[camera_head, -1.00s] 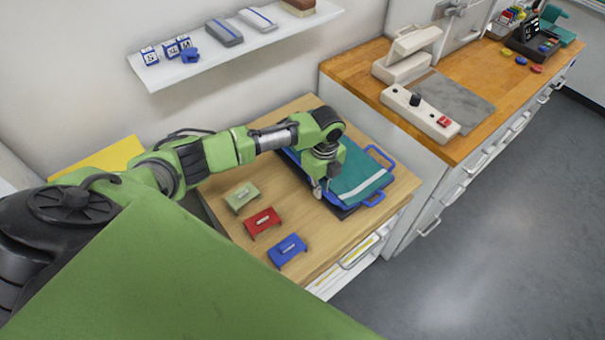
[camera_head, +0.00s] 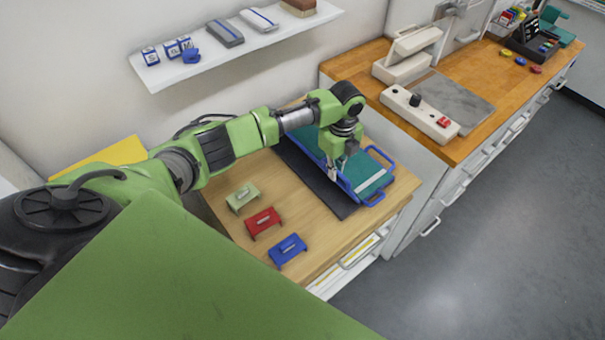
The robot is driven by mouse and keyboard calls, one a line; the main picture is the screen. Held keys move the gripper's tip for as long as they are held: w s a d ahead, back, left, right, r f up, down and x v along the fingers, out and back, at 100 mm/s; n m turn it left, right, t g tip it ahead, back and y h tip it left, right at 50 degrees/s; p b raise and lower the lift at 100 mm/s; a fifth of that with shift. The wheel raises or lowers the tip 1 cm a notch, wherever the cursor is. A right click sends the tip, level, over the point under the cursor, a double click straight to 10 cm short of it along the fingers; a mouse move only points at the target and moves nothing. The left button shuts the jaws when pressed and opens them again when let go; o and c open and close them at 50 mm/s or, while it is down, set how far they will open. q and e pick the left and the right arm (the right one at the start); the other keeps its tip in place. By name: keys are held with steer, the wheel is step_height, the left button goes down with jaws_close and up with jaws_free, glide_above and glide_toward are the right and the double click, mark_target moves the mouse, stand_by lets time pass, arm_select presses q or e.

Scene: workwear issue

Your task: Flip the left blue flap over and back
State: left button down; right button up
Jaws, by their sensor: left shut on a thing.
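A folding board with blue parts lies on the wooden table, with a teal garment (camera_head: 373,174) with a pale stripe on it. The left blue flap (camera_head: 347,188) stands tilted up along the garment's left side; much of it is hidden by my left arm. My left gripper (camera_head: 334,174) points down and is shut on this flap. A dark base (camera_head: 318,187) lies bare to the left of the flap. A blue loop handle (camera_head: 382,155) shows at the board's right end. My right gripper is not in view.
Green (camera_head: 242,197), red (camera_head: 263,222) and blue (camera_head: 288,249) small blocks stand on the table left of the board. A wooden counter (camera_head: 350,68) with a beige device is to the right. A wall shelf (camera_head: 165,77) is behind.

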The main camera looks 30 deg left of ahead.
arm_select(q)
steer(key=shift+w+d+r+b, duration=0.1)
steer(key=shift+w+d+b, duration=0.1)
steer(key=shift+w+b, duration=0.25)
steer(key=shift+w+d+r+b, duration=0.1)
steer(key=shift+w+d+b, duration=0.1)
steer(key=shift+w, duration=0.35)
steer(key=shift+w+d+b, duration=0.2)
steer(key=shift+w+b, duration=0.3)
steer(key=shift+b, duration=0.05)
steer(key=shift+w+d+b, duration=0.15)
steer(key=shift+w+b, duration=0.35)
steer(key=c, duration=2.9)
jaws_free()
steer(key=shift+w+d+f+b, duration=0.1)
steer(key=shift+w+d+b, duration=0.1)
steer(key=shift+w+b, duration=0.55)
steer(key=shift+o, duration=0.2)
steer(key=b, duration=0.1)
steer(key=w+b, duration=0.1)
steer(key=w+d+b, duration=0.1)
steer(key=b, duration=0.1)
steer(key=shift+f, duration=0.3)
steer(key=shift+w, duration=0.3)
jaws_close()
steer(key=shift+r, duration=0.15)
